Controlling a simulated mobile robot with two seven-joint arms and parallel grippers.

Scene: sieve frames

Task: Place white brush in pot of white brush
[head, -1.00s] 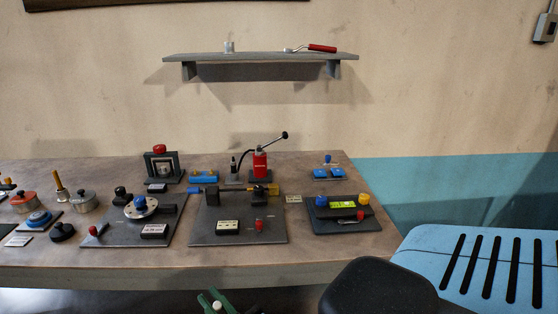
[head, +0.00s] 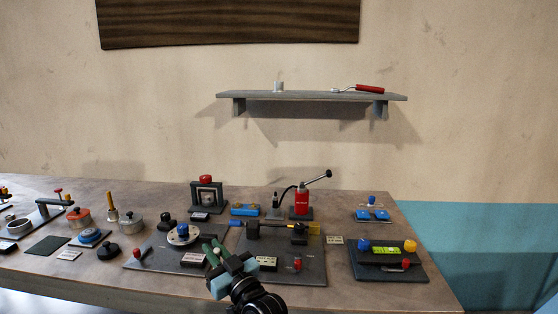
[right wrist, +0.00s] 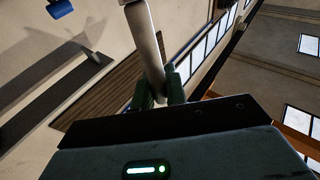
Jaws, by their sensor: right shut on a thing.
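My right gripper (head: 216,251) has green fingers and shows in front of the table's front middle in the head view. It is shut on a pale, rod-like thing, probably the white brush (head: 217,251), whose end shows as a small light spot. My left gripper is not in view.
The wall shelf (head: 310,97) also bears a red-handled tool (head: 369,89). The table holds a red hand pump (head: 302,203), lidded pots (head: 131,222), a yellow-handled brush (head: 111,205) and several fixtures on dark plates. The air between table and shelf is clear.

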